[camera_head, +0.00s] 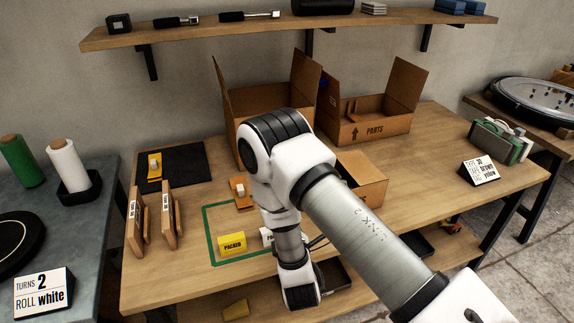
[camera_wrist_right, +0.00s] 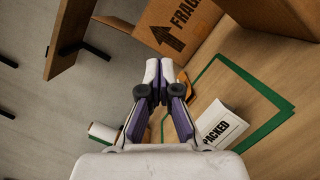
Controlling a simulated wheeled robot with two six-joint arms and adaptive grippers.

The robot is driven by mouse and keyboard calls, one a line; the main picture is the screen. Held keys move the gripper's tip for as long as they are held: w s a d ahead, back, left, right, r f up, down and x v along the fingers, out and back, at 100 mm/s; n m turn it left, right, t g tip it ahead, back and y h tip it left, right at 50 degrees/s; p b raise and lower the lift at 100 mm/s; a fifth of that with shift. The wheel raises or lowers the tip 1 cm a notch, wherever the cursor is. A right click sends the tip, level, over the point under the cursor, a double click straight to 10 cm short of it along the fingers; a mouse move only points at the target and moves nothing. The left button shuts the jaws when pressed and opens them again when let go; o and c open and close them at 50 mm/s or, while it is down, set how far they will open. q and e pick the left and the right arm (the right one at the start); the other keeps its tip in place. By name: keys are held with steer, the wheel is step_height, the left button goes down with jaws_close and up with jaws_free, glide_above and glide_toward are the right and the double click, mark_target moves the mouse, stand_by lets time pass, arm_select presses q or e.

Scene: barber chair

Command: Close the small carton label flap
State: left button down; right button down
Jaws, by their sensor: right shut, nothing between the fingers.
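A small brown carton (camera_head: 368,192) sits on the wooden bench, partly behind my right arm in the head view. I cannot make out its label flap. In the wrist view, a carton face with FRAGILE print and an arrow (camera_wrist_right: 178,30) lies beyond my fingers; I cannot tell which head-view carton it is. My right gripper (camera_wrist_right: 152,82) is shut and empty, with its tips near that carton and an orange-brown piece (camera_wrist_right: 183,82). I cannot tell whether they touch. My arm hides this gripper in the head view. My left gripper is not in view.
Upright wooden boards (camera_head: 136,222) stand left. A shelf (camera_head: 200,35) hangs above.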

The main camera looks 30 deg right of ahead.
steer(key=w+d+r+p, duration=0.2)
steer(key=w+d+r, duration=0.2)
steer(key=w+d, duration=0.3)
steer(key=shift+w+d+r+p, duration=0.15)
steer(key=shift+w+d+p, duration=0.15)
steer(key=shift+w+p, duration=0.1)
steer(key=shift+w, duration=0.1)
